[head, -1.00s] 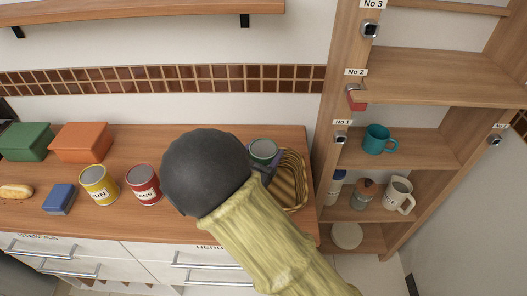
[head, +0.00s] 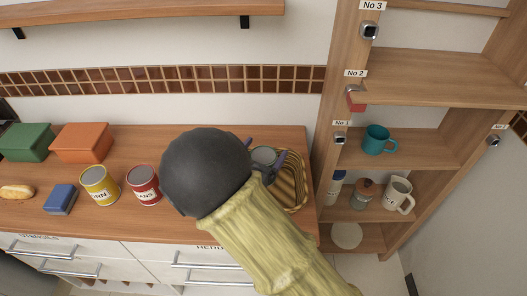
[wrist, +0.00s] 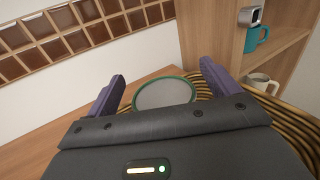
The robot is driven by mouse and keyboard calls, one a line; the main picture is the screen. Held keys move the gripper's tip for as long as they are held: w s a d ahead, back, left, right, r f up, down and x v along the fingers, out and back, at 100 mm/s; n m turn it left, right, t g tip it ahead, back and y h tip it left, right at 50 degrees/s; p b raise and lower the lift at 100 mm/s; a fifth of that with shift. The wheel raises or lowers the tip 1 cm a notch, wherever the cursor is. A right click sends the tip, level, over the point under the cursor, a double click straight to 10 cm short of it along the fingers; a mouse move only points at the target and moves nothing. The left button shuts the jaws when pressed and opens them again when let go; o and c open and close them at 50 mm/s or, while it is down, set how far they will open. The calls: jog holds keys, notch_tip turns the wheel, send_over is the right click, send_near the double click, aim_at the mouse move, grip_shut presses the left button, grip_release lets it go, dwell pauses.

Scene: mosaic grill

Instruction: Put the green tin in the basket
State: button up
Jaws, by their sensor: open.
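The green tin (wrist: 165,93) shows its grey lid and green rim between the two purple fingers of my gripper (wrist: 162,74) in the wrist view. The fingers are spread, with a gap on each side of the tin. In the head view the tin (head: 263,156) is at the left part of the wicker basket (head: 298,181), partly behind my arm. The basket's woven side also shows right of the tin in the wrist view (wrist: 290,122). The tin's base is hidden, so I cannot tell what it rests on.
A red tin (head: 144,185), a yellow tin (head: 99,185) and a blue box (head: 60,199) stand left on the counter. Green (head: 26,142) and orange (head: 82,143) boxes are behind them. A shelf unit with a teal mug (head: 377,139) stands right of the basket.

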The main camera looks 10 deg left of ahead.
jog(key=v, duration=1.1)
jog(key=shift+s+b, duration=0.4)
jog(key=shift+b, duration=0.05)
jog(key=shift+f, duration=0.15)
